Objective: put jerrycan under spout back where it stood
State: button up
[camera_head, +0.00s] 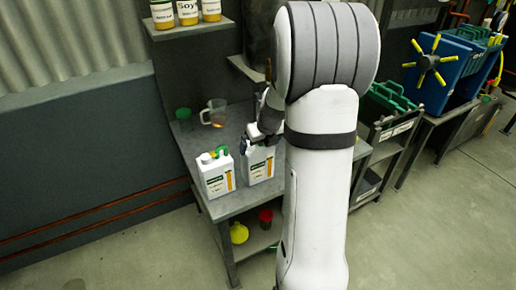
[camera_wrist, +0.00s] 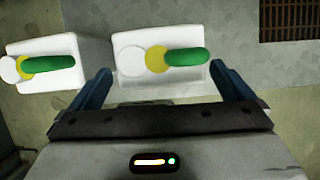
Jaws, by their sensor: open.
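Two white jerrycans with green and yellow labels stand upright side by side on a grey metal table (camera_head: 238,203). My open gripper (camera_head: 262,136) is at the top of the right jerrycan (camera_head: 259,166). In the wrist view, my open gripper (camera_wrist: 162,74) has one blue finger on each side of that jerrycan's top (camera_wrist: 202,77), which has a green handle. I cannot tell whether the fingers touch it. The other jerrycan (camera_head: 216,178) stands just left, and in the wrist view (camera_wrist: 72,77) it is outside the left finger. No spout is clearly visible; my arm hides part of the table.
A clear jug (camera_head: 214,112) and a green cup (camera_head: 183,115) stand behind the jerrycans. A shelf with several jars (camera_head: 188,14) is above. A yellow item (camera_head: 238,233) and a red one (camera_head: 265,216) sit on the lower shelf. A blue machine (camera_head: 440,82) stands right.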

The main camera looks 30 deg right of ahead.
jog(key=s+a+r+n, duration=0.5)
jog(key=s+r+n, duration=0.15)
jog(key=r, duration=0.25)
jog(key=s+a+n+g, duration=0.1)
jog(key=s+a+n, duration=0.4)
jog(key=n, duration=0.9)
jog(key=s+a+r+n+g, duration=0.1)
jog(key=s+a+n, duration=0.5)
jog(key=s+n, duration=0.6)
jog(key=n, duration=0.3)
jog(key=shift+a+r+p, duration=0.25)
jog(key=shift+r+p, duration=0.05)
jog(key=shift+p, duration=0.05)
jog(key=shift+s+n, duration=0.1)
jog(key=shift+n, duration=0.15)
jog(key=shift+w+p+v, duration=0.25)
jog(key=shift+p+v, duration=0.9)
jog(key=shift+v, duration=0.05)
jog(key=shift+r, duration=0.1)
